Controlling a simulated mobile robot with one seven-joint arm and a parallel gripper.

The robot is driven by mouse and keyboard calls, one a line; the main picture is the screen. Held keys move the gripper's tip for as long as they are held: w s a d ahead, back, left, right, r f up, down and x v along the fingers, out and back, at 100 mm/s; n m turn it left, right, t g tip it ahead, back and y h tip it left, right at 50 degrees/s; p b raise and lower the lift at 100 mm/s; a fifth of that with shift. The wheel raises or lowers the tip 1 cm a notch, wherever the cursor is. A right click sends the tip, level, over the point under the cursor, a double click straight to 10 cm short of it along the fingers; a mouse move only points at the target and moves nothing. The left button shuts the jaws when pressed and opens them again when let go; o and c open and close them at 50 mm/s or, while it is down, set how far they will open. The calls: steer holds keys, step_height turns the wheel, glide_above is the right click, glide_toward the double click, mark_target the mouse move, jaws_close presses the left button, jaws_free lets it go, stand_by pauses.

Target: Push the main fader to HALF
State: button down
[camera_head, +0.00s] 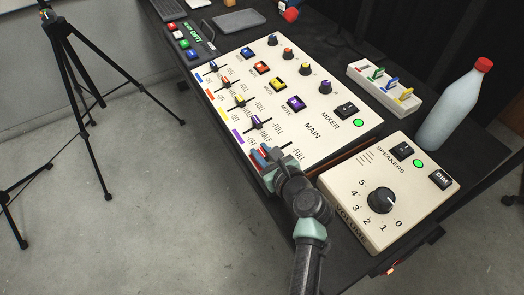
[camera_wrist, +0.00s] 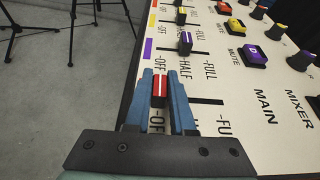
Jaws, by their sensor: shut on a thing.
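The main fader (camera_wrist: 160,88) has a red cap with a white line. In the wrist view it sits above the OFF label, at the OFF end of its slot. My gripper (camera_wrist: 163,85) is shut on the cap, with one blue finger on each side. Its HALF label is mostly hidden by the right finger, and the slot (camera_wrist: 207,101) continues to the right towards FULL. In the head view my gripper (camera_head: 268,155) is at the near corner of the mixer panel (camera_head: 338,117) and largely covers the fader.
The purple channel's fader (camera_wrist: 185,42) stands beside the main one, near HALF. A speaker box (camera_head: 410,205) with a volume knob (camera_head: 382,200) lies to the right of my arm. A bottle (camera_head: 450,108) stands behind it. A tripod (camera_head: 75,80) is on the floor at left.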

steer(key=shift+d, duration=0.1)
steer(key=shift+w+d+r, duration=0.15)
steer(key=shift+w+d, duration=0.35)
steer(key=shift+d, duration=0.35)
steer(key=shift+w+d+r, duration=0.1)
steer(key=shift+w+d, duration=0.4)
steer(key=shift+d, duration=0.35)
steer(key=c, duration=0.8)
jaws_free()
steer(key=shift+o, duration=0.2)
steer(key=p+v, duration=0.2)
steer(key=v, duration=1.1)
steer(key=shift+a, duration=0.1)
